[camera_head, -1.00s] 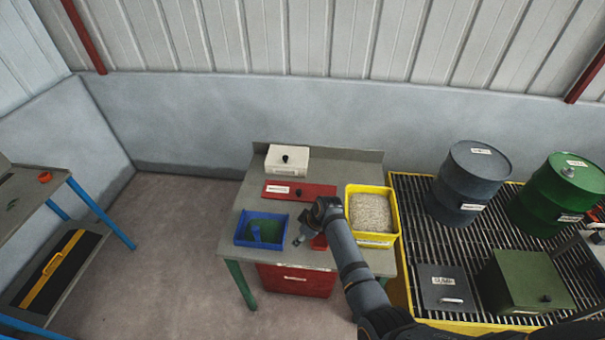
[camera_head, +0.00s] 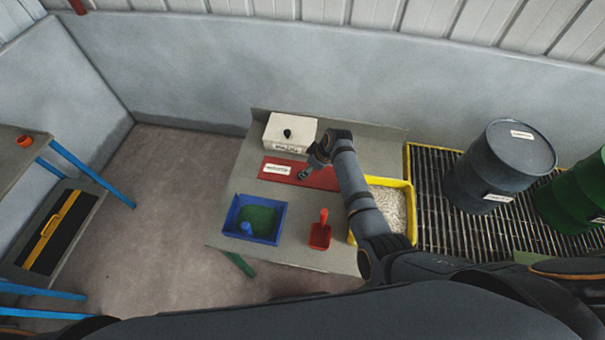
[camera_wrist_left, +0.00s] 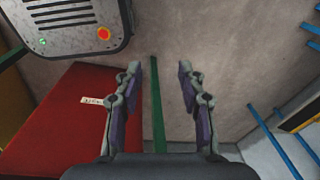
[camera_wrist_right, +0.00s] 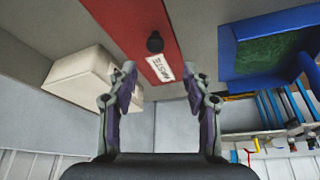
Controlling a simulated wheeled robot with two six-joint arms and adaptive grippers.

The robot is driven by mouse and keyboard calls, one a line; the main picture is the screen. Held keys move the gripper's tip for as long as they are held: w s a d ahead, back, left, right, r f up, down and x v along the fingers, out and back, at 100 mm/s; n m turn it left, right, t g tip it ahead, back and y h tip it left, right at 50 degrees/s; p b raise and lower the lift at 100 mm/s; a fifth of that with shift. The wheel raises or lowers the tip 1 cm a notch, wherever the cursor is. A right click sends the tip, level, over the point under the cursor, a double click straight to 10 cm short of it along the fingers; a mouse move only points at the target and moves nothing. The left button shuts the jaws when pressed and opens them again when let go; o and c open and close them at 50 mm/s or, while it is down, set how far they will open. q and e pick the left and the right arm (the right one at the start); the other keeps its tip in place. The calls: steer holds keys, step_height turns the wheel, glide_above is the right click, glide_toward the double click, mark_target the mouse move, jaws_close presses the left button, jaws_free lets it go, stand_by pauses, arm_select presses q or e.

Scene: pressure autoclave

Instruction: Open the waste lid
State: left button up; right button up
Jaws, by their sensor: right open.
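The waste lid (camera_head: 278,169) is a flat red panel on the grey table (camera_head: 240,185), with a white label. It looks shut. In the right wrist view the lid (camera_wrist_right: 125,18) shows its WASTE label and a black knob (camera_wrist_right: 155,42). My right gripper (camera_head: 306,173) is over the lid. In its own wrist view my right gripper (camera_wrist_right: 160,78) is open and empty, with the knob ahead of the fingertips, apart from them. My left gripper (camera_wrist_left: 157,68) is open and empty in its wrist view, near a red box (camera_wrist_left: 60,120) with a white label.
A white box (camera_head: 290,135) stands behind the lid. A blue tray (camera_head: 236,218), a red scoop (camera_head: 320,232) and a yellow bin (camera_head: 409,222) of pale granules are close by. Drums (camera_head: 510,165) stand on the right. A panel with buttons (camera_wrist_left: 70,22) is near my left gripper.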

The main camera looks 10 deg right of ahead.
steer(key=b+x, duration=0.2)
steer(key=x, duration=0.1)
steer(key=d+b+x, duration=0.1)
steer(key=x, duration=0.1)
steer(key=shift+w+a+f+b, duration=0.1)
steer(key=shift+w+f+b, duration=0.05)
steer(key=shift+b, duration=0.2)
steer(key=b+x, duration=0.3)
steer(key=b, duration=0.1)
steer(key=shift+w+a, duration=0.1)
steer(key=shift+w, duration=0.15)
steer(key=shift+a+f+b, duration=0.1)
steer(key=shift+f+b, duration=0.05)
steer(key=shift+b, duration=0.2)
arm_select(q)
steer(key=w+f, duration=0.3)
steer(key=f, duration=0.7)
steer(key=shift+d, duration=0.3)
arm_select(e)
jaws_close()
